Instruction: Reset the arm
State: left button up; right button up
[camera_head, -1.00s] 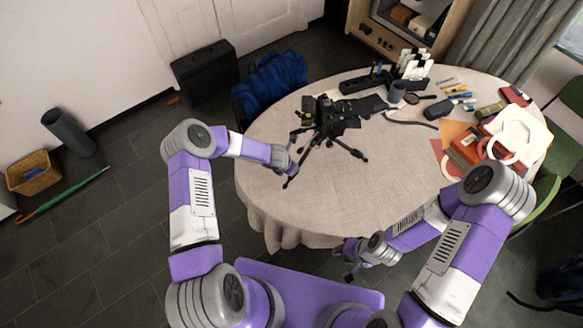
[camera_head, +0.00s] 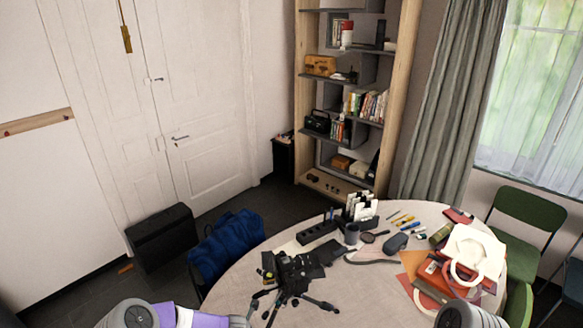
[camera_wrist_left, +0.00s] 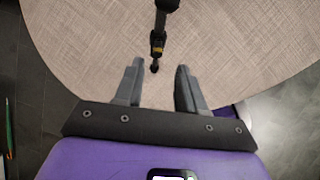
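The black tripod (camera_head: 290,272) with a device on top stands on the round table (camera_head: 345,290), its legs spread. In the left wrist view one dark tripod leg (camera_wrist_left: 159,35) comes down from the top, and its tip appears between and slightly beyond my left fingertips. My left gripper (camera_wrist_left: 160,64) is open, its two fingers apart with nothing clamped between them. A joint of my right arm shows at the bottom right; the right gripper is out of view.
A power strip (camera_head: 317,232), a white-topped holder (camera_head: 361,208), a cup (camera_head: 352,234) and a white bag (camera_head: 470,255) sit on the table. A blue bag (camera_head: 227,245), a black case (camera_head: 162,241), green chairs (camera_head: 526,217) and a bookshelf (camera_head: 395,110) surround it.

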pick_arm(q)
jog(key=s+d+f+m+b, duration=0.1)
jog(key=s+f+m+b, duration=0.2)
jog(key=m, duration=0.1)
jog(key=s+d+f+m+b, duration=0.1)
jog(key=s+f+m+b, duration=0.1)
jog(key=s+f+m, duration=0.2)
jog(key=s+d+f+m+g+h+b, duration=0.1)
jog(key=s+d+f+m+b, duration=0.1)
jog(key=s+f+m+b, duration=0.1)
jog(key=shift+s+f+m+b, duration=0.35)
jog(key=shift+s+f+m, duration=0.35)
jog(key=shift+m, duration=0.6)
jog(key=s+d+f+m+g+b, duration=0.1)
jog(key=s+f+m+b, duration=0.2)
jog(key=s+m, duration=0.4)
jog(key=s+d+f+m+g+h+b, duration=0.1)
jog(key=s+f+m+g+b, duration=0.1)
jog(key=s+m+b, duration=0.2)
jog(key=s+m, duration=0.3)
jog(key=s, duration=0.1)
jog(key=shift+f+h, duration=0.3)
jog(key=shift+f, duration=0.1)
